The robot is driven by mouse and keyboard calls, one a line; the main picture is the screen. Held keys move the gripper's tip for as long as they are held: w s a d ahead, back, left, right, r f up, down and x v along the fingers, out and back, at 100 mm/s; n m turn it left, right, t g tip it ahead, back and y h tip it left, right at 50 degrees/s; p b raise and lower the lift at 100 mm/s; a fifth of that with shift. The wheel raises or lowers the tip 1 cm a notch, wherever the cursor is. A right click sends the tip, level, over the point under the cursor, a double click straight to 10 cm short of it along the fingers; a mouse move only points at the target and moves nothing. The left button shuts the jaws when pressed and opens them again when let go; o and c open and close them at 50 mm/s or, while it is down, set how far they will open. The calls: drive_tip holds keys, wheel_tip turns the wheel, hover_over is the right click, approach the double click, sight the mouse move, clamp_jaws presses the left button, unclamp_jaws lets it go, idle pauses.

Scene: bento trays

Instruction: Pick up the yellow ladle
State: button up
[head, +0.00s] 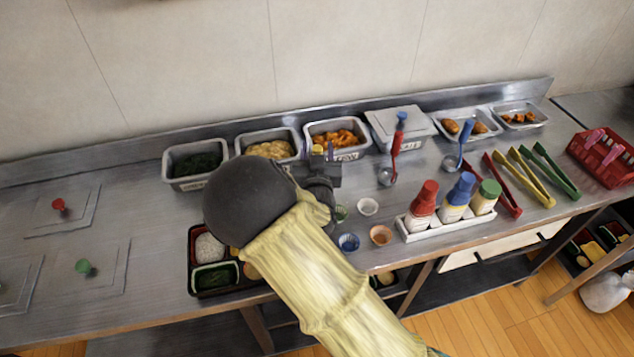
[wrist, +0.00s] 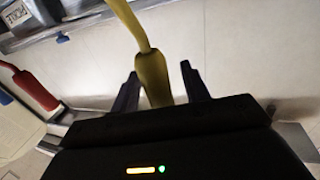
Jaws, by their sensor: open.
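The yellow ladle (wrist: 152,72) shows in the wrist view as a thick yellow handle with a thinner bent stem leading up out of the picture. My gripper (wrist: 159,72) is open, with one dark finger on each side of the handle; the handle lies between them and the jaws are not closed on it. In the head view my gripper (head: 317,155) is over the counter in front of the carrot container, and only a small yellow tip of the ladle (head: 317,149) shows. Its bowl is hidden by my arm.
The red ladle (head: 397,145) and blue ladle (head: 463,140) stand to the right. Food containers (head: 339,155) line the back wall. Small cups (head: 368,207), a bottle rack (head: 450,230) and tongs (head: 528,180) are right of my arm. A bento tray (head: 194,262) is below left.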

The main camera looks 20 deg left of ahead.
idle(0.5)
clamp_jaws()
drive_tip(key=shift+r, duration=0.2)
wheel_tip(320, 180, up, 10)
drive_tip(key=shift+f, duration=0.15)
idle(0.4)
drive_tip(key=shift+w+a, duration=0.1)
idle(0.4)
